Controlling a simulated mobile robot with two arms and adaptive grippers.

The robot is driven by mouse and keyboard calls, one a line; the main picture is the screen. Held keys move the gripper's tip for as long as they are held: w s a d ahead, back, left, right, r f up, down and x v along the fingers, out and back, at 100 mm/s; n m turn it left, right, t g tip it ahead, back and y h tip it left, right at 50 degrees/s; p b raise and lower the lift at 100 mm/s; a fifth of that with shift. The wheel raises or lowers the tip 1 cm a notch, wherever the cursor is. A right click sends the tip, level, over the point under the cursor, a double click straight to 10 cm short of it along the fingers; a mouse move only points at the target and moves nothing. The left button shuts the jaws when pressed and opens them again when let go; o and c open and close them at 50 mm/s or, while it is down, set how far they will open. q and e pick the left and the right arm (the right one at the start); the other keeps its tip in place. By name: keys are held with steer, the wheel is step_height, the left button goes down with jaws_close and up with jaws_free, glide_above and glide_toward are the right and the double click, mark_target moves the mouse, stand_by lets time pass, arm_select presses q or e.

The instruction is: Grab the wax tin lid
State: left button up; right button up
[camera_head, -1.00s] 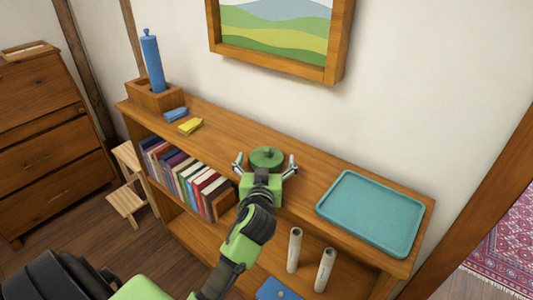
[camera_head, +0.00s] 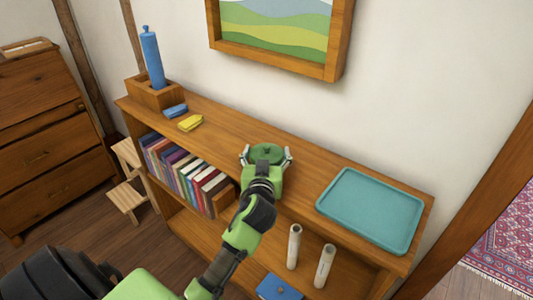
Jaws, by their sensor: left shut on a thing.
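The wax tin lid is the round green piece with a small knob (camera_head: 267,151) on top of the wooden shelf unit, near its middle. My left gripper (camera_head: 266,157) reaches in from the front. Its two fingers are shut on the lid, one at each side. The green palm hides the lid's near edge, and I cannot tell whether a tin body sits beneath it. My right gripper is not in view.
A teal tray (camera_head: 330,207) lies at the right end of the shelf top (camera_head: 225,135). A yellow block (camera_head: 190,123), a blue block (camera_head: 175,110) and a wooden box (camera_head: 150,95) holding a blue cylinder (camera_head: 152,57) stand left. Books and two pale rolls are below.

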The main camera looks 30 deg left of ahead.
arm_select(q)
steer(key=shift+r, duration=0.7)
steer(key=s+r, duration=0.1)
steer(key=r, duration=0.1)
steer(key=s+r, duration=0.1)
steer(key=r, duration=0.1)
steer(key=s+a+r, duration=0.1)
steer(key=s+r, duration=0.1)
steer(key=r, duration=0.1)
steer(key=s+a+r+p, duration=0.2)
steer(key=s+r+p, duration=0.1)
steer(key=s, duration=0.6)
steer(key=shift+s+a+r, duration=0.25)
steer(key=shift+a+r, duration=0.05)
steer(key=shift+r, duration=0.55)
